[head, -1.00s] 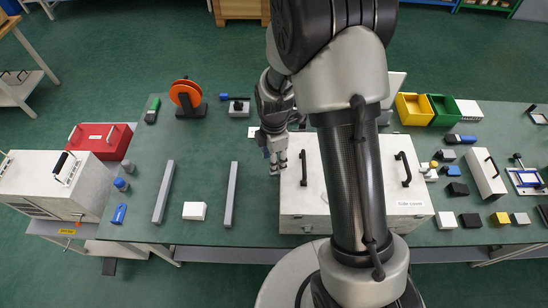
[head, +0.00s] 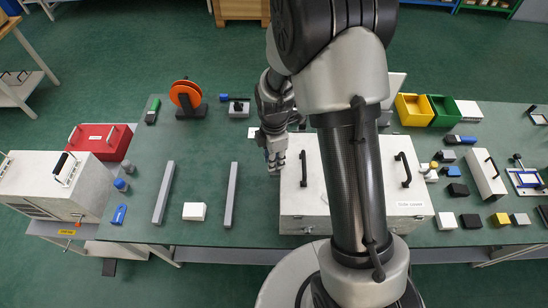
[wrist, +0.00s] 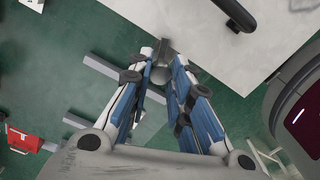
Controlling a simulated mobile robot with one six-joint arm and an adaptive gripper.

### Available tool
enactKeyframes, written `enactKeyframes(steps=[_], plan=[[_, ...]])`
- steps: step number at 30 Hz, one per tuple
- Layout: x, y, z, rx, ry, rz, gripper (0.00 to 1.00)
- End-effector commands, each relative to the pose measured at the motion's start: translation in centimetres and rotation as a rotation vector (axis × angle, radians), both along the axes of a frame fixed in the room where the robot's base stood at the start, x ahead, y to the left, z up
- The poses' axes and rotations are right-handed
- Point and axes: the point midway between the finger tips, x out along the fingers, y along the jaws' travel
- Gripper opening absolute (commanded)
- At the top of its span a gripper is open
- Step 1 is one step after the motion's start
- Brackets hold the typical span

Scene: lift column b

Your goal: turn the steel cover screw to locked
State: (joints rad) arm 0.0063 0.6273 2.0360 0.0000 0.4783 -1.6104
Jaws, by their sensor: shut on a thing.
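A pale box-like cover (head: 330,208) with two black handles lies on the bench under my arm; my arm hides part of its middle. The cover also shows in the wrist view (wrist: 190,25), with one black handle.
Two grey bars (head: 231,195) and a white block (head: 194,211) lie left of the cover. An orange reel (head: 186,95) stands behind them. Yellow (head: 413,109) and green bins and small blocks are on the right.

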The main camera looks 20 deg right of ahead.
Motion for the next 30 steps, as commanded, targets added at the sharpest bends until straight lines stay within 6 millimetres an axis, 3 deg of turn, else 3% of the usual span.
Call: enactKeyframes(steps=[10, 21, 22, 30], plan=[[0.02, 0.00, 0.01, 0.000, 0.000, -0.325, 0.00], [0.02, 0.00, 0.03, 0.000, 0.000, -0.365, 0.00], [0.02, 0.00, 0.04, 0.000, 0.000, -0.365, 0.20], [0.02, 0.00, 0.02, 0.000, 0.000, -0.364, 0.38]])
